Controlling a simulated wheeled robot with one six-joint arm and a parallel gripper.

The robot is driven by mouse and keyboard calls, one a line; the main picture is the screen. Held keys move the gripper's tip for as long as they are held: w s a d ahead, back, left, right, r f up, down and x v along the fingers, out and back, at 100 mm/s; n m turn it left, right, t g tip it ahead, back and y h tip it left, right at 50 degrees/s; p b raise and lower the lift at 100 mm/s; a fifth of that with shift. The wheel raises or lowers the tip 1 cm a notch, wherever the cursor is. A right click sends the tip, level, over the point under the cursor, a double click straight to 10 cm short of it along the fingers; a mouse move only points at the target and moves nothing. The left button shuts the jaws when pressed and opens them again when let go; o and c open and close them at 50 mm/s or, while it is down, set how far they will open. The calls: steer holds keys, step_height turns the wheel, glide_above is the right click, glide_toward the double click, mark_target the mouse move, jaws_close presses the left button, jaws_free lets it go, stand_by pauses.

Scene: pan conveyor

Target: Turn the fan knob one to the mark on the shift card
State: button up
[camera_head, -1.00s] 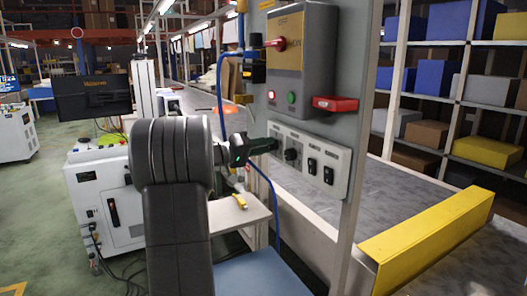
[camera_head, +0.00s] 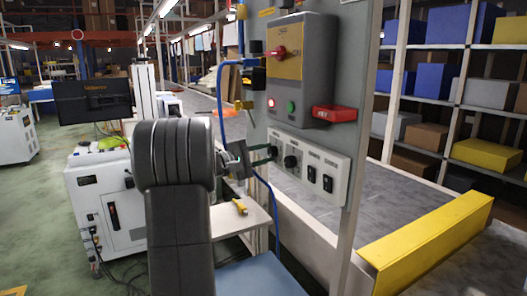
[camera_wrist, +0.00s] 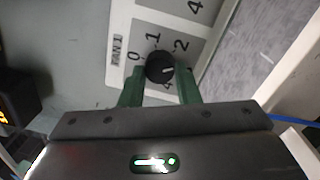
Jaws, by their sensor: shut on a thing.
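The FAN 1 knob (camera_wrist: 160,67) is round and black, on a pale panel plate marked 0, 1, 2 and further figures. Its white pointer line points to the right in the wrist view, a little below the 2. My gripper (camera_wrist: 160,80) has its two green fingers on either side of the knob and is shut on it. In the head view my gripper (camera_head: 271,153) reaches the left end of the switch plate (camera_head: 337,185), and its fingers mostly hide this knob. I cannot make out a shift card in either view.
A second black knob (camera_head: 291,161) and two black rocker switches (camera_head: 320,178) sit just right on the same plate. A blue cable (camera_head: 221,100) hangs left of the panel.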

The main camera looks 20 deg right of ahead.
steer(key=n+p, duration=0.2)
steer(key=n, duration=0.3)
steer(key=shift+r+p, duration=0.1)
steer(key=shift+p, duration=0.25)
steer(key=n+p, duration=0.3)
steer(key=n, duration=0.1)
steer(key=shift+s+n+t+p, duration=0.1)
steer(key=shift+n+t+p, duration=0.2)
steer(key=shift+n, duration=0.1)
steer(key=n+p, duration=0.4)
steer(key=shift+n+y, duration=0.3)
steer(key=shift+s+n+p, duration=0.1)
steer(key=shift+n+p, duration=1.6)
steer(key=shift+n, duration=0.2)
steer(key=shift+f, duration=0.2)
steer(key=o, duration=1)
steer(key=shift+a, duration=0.1)
